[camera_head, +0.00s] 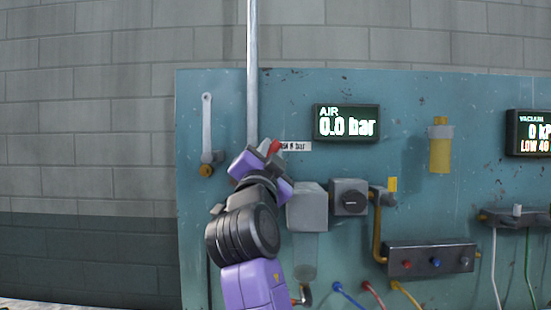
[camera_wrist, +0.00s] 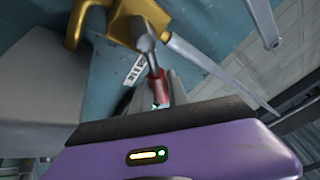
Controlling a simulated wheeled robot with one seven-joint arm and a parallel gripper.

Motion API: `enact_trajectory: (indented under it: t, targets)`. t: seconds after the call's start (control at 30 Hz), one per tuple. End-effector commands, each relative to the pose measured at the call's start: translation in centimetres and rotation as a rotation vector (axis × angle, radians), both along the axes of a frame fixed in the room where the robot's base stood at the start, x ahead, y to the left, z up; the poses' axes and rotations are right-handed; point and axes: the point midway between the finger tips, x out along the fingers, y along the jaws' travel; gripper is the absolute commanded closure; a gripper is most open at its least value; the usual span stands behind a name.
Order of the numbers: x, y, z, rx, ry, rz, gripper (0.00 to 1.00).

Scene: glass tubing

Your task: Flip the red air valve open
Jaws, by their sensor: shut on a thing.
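The red air valve handle (camera_head: 274,147) shows as a small red tip at my gripper, in front of the teal panel. In the wrist view the red handle (camera_wrist: 157,84) sits on a grey lever that runs up to a brass valve body (camera_wrist: 118,25). My gripper (camera_wrist: 162,98) is shut on the red handle, with its grey fingers on either side of it. In the head view my purple gripper (camera_head: 262,165) hides the valve body and most of the lever. The AIR display (camera_head: 347,123) reads 0.0 bar.
A vertical grey pipe (camera_head: 253,75) rises above my gripper. A grey lever (camera_head: 207,128) hangs on the panel to its left. Grey boxes (camera_head: 307,207) and a yellow-ended fitting (camera_head: 391,185) stand close on the right. Coloured hoses (camera_head: 372,292) lie lower down.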

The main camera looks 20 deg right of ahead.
Motion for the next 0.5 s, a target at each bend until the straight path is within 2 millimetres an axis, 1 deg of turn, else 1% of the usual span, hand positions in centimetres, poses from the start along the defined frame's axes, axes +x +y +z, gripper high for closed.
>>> enact_trajectory:
  t: [0.2, 0.5]
  targets:
    - [0.4, 1.1, 1.0, -0.196, 0.068, 0.001, 1.0]
    - [0.9, 2.7, 1.7, -0.448, 0.15, 0.002, 1.0]
